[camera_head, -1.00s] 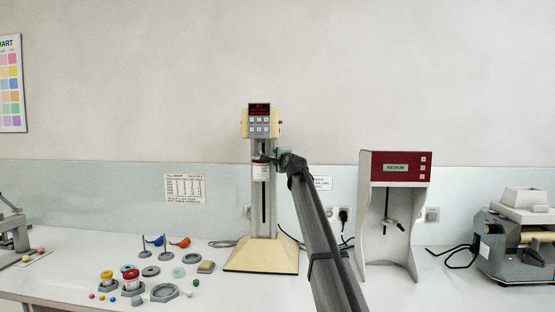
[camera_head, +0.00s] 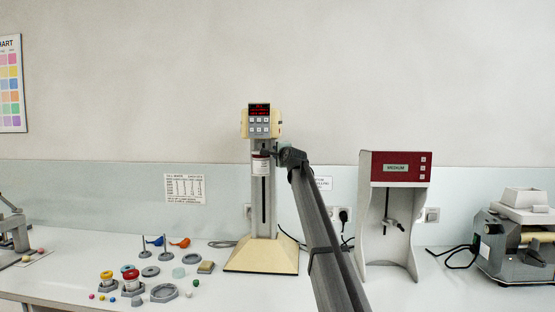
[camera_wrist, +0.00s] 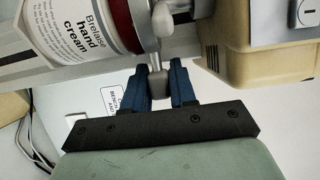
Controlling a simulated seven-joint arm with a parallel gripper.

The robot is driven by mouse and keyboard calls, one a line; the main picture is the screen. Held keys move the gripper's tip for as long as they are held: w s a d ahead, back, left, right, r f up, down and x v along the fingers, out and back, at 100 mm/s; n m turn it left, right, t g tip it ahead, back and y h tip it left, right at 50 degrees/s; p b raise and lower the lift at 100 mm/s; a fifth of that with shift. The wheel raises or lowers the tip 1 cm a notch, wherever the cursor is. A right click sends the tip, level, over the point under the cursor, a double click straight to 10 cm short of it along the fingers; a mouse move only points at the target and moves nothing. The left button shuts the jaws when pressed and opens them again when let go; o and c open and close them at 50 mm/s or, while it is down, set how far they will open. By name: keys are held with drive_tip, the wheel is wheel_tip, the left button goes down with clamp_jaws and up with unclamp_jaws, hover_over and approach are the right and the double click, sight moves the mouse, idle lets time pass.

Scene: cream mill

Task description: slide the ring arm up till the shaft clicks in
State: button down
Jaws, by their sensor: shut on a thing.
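The cream mill (camera_head: 260,257) stands on the bench, with a beige base, a grey slotted column and a beige head (camera_head: 259,122) with a lit red display. A jar (camera_head: 260,167) with a white label and dark red rim is held on the column just below the head. In the wrist view the jar (camera_wrist: 75,28) reads "hand cream" and its red rim sits against the grey ring arm (camera_wrist: 150,28). My gripper (camera_wrist: 160,82) has blue fingers shut on the ring arm's grey knob. Whether the shaft meets the jar is hidden.
A white stand with a red panel (camera_head: 397,167) is to the right, and a grey roller machine (camera_head: 520,240) is further right. Rings, pots and small coloured balls lie on the bench at left. A notice (camera_head: 185,188) hangs on the wall.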

drive_tip(key=shift+w+r, duration=0.15)
drive_tip(key=shift+r, duration=1)
drive_tip(key=c, duration=1)
unclamp_jaws()
drive_tip(key=shift+r, duration=0.1)
wheel_tip(320, 180, down, 5)
drive_tip(key=v, duration=1.4)
drive_tip(key=w+d+f+n+g+h, duration=0.1)
drive_tip(key=d+f, duration=0.4)
drive_tip(key=f, duration=0.4)
drive_tip(key=w+d+f+n+g+h, duration=0.1)
drive_tip(key=d+f, duration=0.5)
drive_tip(key=f, duration=0.4)
drive_tip(key=shift+d+h, duration=0.25)
drive_tip(key=shift+h, duration=0.15)
drive_tip(key=shift+w, duration=0.15)
